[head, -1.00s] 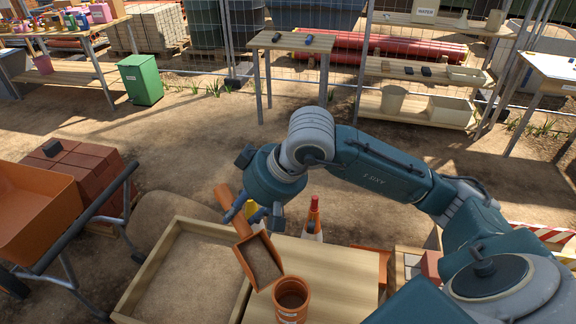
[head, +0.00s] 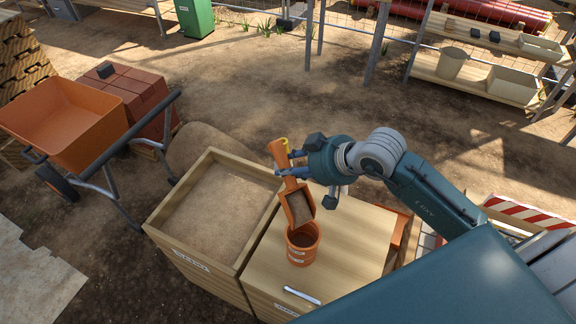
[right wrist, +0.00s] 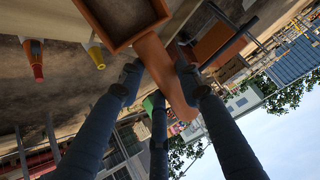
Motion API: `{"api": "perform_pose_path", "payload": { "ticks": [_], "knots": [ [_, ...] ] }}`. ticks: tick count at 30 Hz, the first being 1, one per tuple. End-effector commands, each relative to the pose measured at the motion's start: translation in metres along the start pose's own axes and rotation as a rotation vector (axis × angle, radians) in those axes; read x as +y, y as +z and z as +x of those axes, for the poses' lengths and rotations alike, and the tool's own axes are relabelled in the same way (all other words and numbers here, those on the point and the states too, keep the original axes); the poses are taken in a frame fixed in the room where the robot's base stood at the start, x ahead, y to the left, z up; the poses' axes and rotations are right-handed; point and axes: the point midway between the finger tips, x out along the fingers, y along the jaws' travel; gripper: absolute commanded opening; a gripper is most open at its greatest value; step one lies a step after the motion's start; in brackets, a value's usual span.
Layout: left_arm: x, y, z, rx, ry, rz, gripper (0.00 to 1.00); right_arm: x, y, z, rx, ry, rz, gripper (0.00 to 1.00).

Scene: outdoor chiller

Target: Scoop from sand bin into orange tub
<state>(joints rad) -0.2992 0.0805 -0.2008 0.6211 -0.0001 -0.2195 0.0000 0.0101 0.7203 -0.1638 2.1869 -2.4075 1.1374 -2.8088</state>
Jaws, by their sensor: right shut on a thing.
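My right gripper (head: 291,171) is shut on the handle of an orange scoop (head: 291,190). The scoop's pan holds brown sand and is tilted, its lip just above or at the far rim of the orange tub (head: 302,256). I cannot tell whether they touch. The tub stands upright on a wooden box top, its inside dark. The sand bin (head: 212,257), a wooden box of sand, is to the left. In the right wrist view the fingers (right wrist: 162,95) close around the orange handle, with the pan (right wrist: 118,18) at the top. My left gripper is not in view.
An orange wheelbarrow (head: 75,120) and a stack of bricks (head: 135,92) stand at the left. A small metallic bar (head: 302,295) lies on the box top (head: 345,245) near its front edge. Shelves with tubs stand at the back right.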

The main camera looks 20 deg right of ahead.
Motion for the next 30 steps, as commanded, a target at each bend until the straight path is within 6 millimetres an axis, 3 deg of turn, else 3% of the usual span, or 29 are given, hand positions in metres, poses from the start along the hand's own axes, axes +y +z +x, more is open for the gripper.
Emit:
{"api": "perform_pose_path", "payload": {
  "ticks": [1,23,30],
  "knots": [
    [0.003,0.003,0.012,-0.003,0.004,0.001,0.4,0.0,0.009,0.002,0.027,0.0,-0.006,0.0],
    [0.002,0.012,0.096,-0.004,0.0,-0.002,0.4,-0.006,0.026,-0.024,0.22,-0.002,-0.061,0.0],
    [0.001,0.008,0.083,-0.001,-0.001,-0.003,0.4,-0.011,0.034,-0.042,0.315,-0.004,-0.084,0.0]
  ]
}}
